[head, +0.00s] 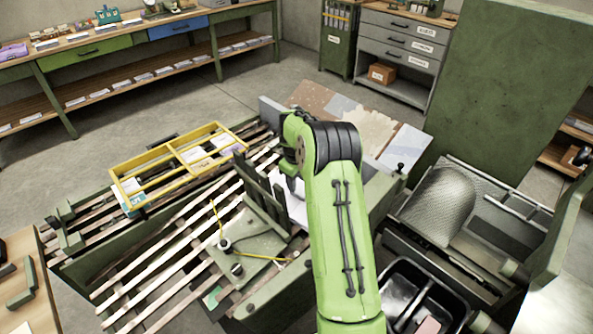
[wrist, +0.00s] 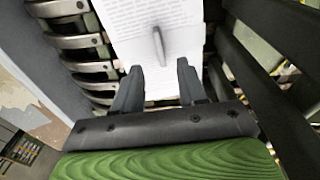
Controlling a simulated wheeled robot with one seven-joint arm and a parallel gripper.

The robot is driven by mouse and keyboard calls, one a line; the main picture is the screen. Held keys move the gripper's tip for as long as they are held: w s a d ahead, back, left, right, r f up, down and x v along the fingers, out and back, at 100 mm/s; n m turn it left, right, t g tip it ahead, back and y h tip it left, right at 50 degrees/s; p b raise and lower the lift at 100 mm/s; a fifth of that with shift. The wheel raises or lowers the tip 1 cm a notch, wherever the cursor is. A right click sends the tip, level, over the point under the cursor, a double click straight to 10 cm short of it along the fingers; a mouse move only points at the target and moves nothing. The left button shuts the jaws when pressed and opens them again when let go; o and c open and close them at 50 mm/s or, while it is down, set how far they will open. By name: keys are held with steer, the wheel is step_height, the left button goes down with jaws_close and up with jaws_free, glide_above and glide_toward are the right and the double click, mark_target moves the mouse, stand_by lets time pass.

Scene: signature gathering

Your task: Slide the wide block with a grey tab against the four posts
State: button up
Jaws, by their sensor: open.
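The wide block (wrist: 188,45) is white and covered with lines of print in the wrist view. Its grey tab (wrist: 159,46) stands up from the face. My gripper (wrist: 159,69) is open, its two dark fingers apart over the block's near part, with the tab just beyond the fingertips. I cannot tell whether they touch the block. In the head view the block (head: 288,197) is a white patch, partly hidden by my arm. The dark green posts (head: 261,192) stand just left of it; dark bars (wrist: 270,85) fill the right of the wrist view.
A yellow divided tray (head: 118,187) lies on the slatted rack (head: 140,285) at left. A green plate with yellow strings (head: 255,245) is in front of the posts. A row of curved metal pieces (wrist: 84,45) runs left of the block. A black bin (head: 400,290) stands at right.

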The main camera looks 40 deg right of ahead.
mark_target(297, 192)
steer(key=f, duration=0.4)
steer(key=f+b, duration=0.1)
steer(key=f, duration=0.1)
steer(key=shift+w+d, duration=0.35)
steer(key=shift+w, duration=0.05)
jaws_close()
stand_by(0.9)
jaws_free()
